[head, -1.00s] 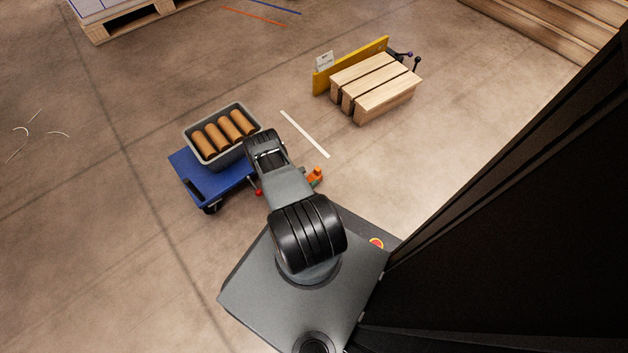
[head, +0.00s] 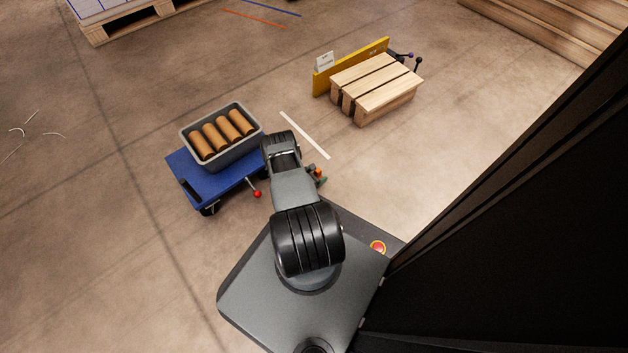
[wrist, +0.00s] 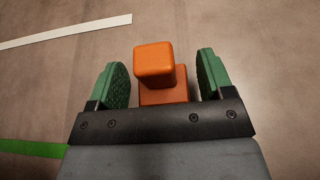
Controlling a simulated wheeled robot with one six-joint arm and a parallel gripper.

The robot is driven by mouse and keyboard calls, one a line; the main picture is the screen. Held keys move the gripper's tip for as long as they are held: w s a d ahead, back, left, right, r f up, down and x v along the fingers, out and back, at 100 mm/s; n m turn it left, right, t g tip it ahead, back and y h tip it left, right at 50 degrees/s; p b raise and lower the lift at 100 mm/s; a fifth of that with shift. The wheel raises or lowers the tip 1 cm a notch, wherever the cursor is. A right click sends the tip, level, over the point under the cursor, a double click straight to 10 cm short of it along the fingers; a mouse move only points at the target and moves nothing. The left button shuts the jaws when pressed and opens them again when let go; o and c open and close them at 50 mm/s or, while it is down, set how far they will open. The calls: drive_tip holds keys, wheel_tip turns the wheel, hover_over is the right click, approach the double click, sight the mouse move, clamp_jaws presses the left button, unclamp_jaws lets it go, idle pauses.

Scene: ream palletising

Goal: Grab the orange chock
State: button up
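The orange chock (wrist: 155,64) stands on the floor in the wrist view, a stepped block with a raised part and a lower part nearer my gripper. My gripper (wrist: 160,80) is open, with one green pad to the left of the chock and one to the right. Gaps show between the pads and the chock. In the head view the chock (head: 319,172) is mostly hidden by my arm, with only a small orange patch showing. The gripper (head: 317,179) shows there only as a bit of green beside the arm.
A blue cart (head: 190,183) with a red-knobbed lever (head: 257,194) holds a grey bin (head: 232,160) of brown rolls to the left of my arm. A small wooden pallet (head: 375,88) stands against a yellow board (head: 322,82). A white strip (head: 305,135) lies on the floor between them.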

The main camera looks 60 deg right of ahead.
drive_tip(key=c, duration=1)
drive_tip(key=shift+o, duration=0.2)
